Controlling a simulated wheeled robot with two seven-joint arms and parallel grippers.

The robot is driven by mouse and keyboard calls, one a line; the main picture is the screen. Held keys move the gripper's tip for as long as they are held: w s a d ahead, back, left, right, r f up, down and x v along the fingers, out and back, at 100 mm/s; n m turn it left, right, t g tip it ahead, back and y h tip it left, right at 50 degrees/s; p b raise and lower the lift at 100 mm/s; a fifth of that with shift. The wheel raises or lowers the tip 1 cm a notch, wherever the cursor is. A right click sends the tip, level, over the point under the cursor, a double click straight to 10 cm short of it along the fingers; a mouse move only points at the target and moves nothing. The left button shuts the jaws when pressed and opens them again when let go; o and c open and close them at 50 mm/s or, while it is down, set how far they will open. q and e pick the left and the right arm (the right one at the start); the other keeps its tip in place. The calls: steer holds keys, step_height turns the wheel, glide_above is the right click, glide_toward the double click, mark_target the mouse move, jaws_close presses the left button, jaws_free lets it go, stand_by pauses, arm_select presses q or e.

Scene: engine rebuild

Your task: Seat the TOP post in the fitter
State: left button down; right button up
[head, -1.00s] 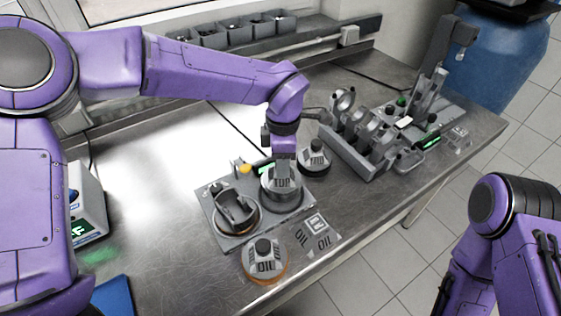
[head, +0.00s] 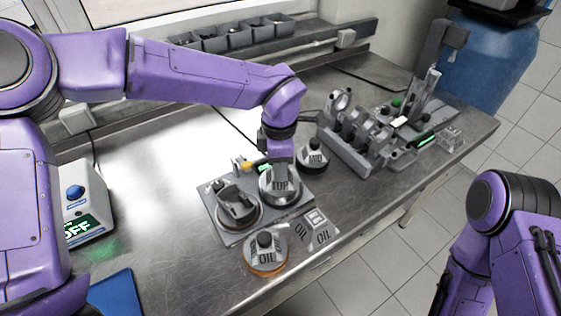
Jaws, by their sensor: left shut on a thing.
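The TOP post (head: 280,187), a grey round piece marked TOP, is at the right round place of the fitter (head: 232,240), a grey plate on the bench. My left gripper (head: 281,160) comes down from above and is shut on the TOP post. The post looks upright; I cannot tell whether it is fully down, since its underside is hidden. A ring with a dark clamp-like piece (head: 237,203) fills the fitter's left place. My right arm shows at the right edge, but its gripper is out of view.
The MID post (head: 312,158) stands just behind right of the fitter, close to my gripper. The OIL post (head: 265,248) stands in front, beside an OIL-marked block (head: 317,228). A grey engine block (head: 365,140) is at the right. A box reading OFF (head: 82,212) is at the left.

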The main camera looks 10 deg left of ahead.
arm_select(q)
steer(key=shift+w+f, duration=0.15)
steer(key=shift+w, duration=0.2)
steer(key=shift+w+f+p, duration=0.3)
steer(key=shift+w+f, duration=0.05)
steer(key=shift+w, duration=0.15)
stand_by(0.6)
steer(key=shift+p, duration=0.35)
steer(key=shift+f, duration=0.6)
stand_by(0.6)
